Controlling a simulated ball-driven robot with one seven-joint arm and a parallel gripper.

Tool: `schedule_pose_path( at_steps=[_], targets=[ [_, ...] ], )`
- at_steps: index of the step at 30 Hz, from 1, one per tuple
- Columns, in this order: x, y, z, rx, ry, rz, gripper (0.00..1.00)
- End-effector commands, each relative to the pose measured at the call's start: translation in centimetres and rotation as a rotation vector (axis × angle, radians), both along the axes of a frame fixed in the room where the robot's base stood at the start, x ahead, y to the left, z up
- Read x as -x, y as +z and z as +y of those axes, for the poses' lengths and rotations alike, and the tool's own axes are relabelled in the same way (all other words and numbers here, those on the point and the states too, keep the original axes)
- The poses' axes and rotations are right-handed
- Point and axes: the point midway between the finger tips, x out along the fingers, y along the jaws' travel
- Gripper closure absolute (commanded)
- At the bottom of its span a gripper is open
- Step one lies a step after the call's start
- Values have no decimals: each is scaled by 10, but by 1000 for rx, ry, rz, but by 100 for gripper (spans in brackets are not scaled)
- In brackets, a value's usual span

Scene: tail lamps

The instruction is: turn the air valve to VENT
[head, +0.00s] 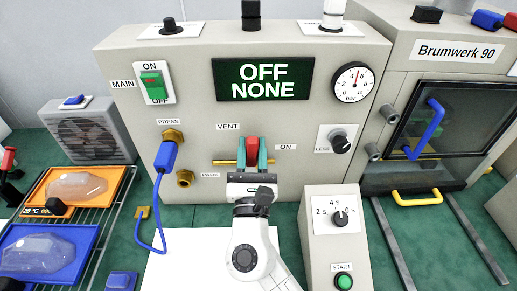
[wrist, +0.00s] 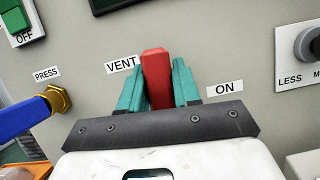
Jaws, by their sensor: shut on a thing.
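The air valve's red handle (head: 252,146) is on the front of the grey panel, between the VENT label (head: 227,126) at upper left and the ON label (head: 286,147) at right. My gripper (head: 252,152) is shut on the red handle, with one teal finger on each side. In the wrist view the red handle (wrist: 156,78) stands nearly upright between the teal fingers, tilted slightly toward VENT. A brass bar (head: 228,162) shows behind the fingers. The valve's lower part is hidden by my gripper.
A blue plug (head: 166,154) with a hose sits in the PRESS port at left; the empty brass PARK port (head: 185,178) is below. The display (head: 263,78) reads OFF NONE. A timer box (head: 337,235) stands right of my arm. A white sheet (head: 185,255) lies in front.

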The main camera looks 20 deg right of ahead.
Motion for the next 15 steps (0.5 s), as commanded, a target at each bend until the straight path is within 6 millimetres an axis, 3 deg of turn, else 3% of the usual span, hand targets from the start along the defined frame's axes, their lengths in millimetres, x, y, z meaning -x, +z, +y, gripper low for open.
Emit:
schedule_pose_path(
  at_steps=[15],
  targets=[
    [-2, -3, 8, 89, 3, 34, 100]
  ],
)
